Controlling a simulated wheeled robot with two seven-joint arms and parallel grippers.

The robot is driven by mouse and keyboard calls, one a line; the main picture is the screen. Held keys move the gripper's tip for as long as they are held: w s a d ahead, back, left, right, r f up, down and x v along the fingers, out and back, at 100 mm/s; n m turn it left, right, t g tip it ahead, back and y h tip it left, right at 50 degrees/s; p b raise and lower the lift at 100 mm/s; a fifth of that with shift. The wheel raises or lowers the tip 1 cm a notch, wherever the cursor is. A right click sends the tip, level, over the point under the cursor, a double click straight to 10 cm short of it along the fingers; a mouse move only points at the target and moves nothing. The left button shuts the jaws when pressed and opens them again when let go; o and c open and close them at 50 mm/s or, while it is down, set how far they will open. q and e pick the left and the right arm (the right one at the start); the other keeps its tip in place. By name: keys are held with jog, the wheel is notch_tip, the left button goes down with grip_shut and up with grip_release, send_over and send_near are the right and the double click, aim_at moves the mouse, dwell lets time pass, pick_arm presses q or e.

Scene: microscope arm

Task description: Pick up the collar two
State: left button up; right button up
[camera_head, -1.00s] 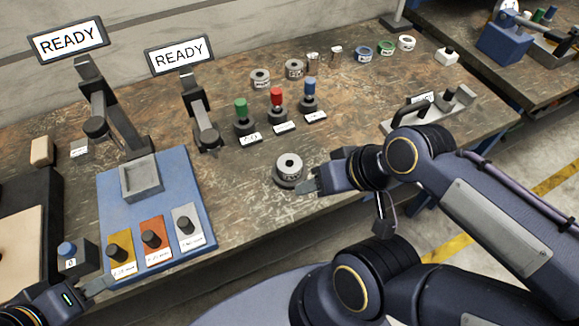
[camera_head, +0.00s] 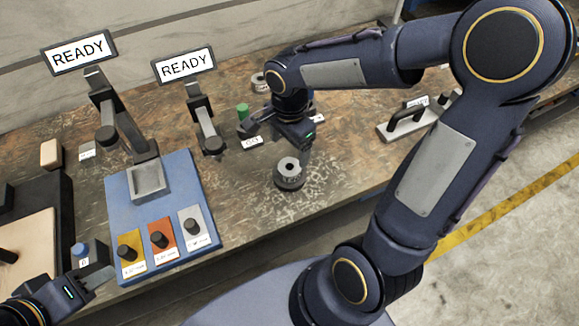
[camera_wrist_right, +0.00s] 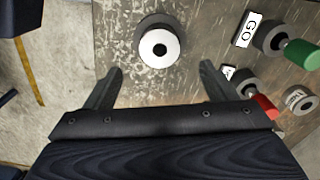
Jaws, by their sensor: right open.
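A round light-grey collar with a dark centre hole (camera_head: 289,164) sits on a dark round base on the bench, in front of my right gripper (camera_head: 278,143). In the right wrist view the collar (camera_wrist_right: 160,47) lies just beyond and between the open fingertips (camera_wrist_right: 160,72), with nothing between them. Another grey collar (camera_head: 259,81) stands at the back; a labelled one (camera_wrist_right: 298,99) shows at the right of the wrist view. I cannot read which is collar two. My left gripper (camera_head: 94,276) is low at the left, near a blue-topped button; its jaw state is unclear.
A green-knobbed post (camera_head: 242,112) stands left of my right gripper; a red-knobbed one (camera_wrist_right: 262,105) shows in the wrist view. A blue plate (camera_head: 190,195) with coloured tiles and two READY screens lie left. A handled fixture (camera_head: 408,120) stands right. My right arm hides the back row.

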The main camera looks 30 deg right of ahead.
aim_at(289, 163)
notch_tip(289, 163, down, 8)
jog(key=shift+a+p, duration=0.1)
jog(key=shift+p, duration=0.2)
jog(key=shift+c, duration=0.2)
jog(key=c, duration=1.5)
jog(key=shift+r, duration=0.1)
jog(key=shift+c, duration=0.5)
jog(key=shift+r, duration=0.1)
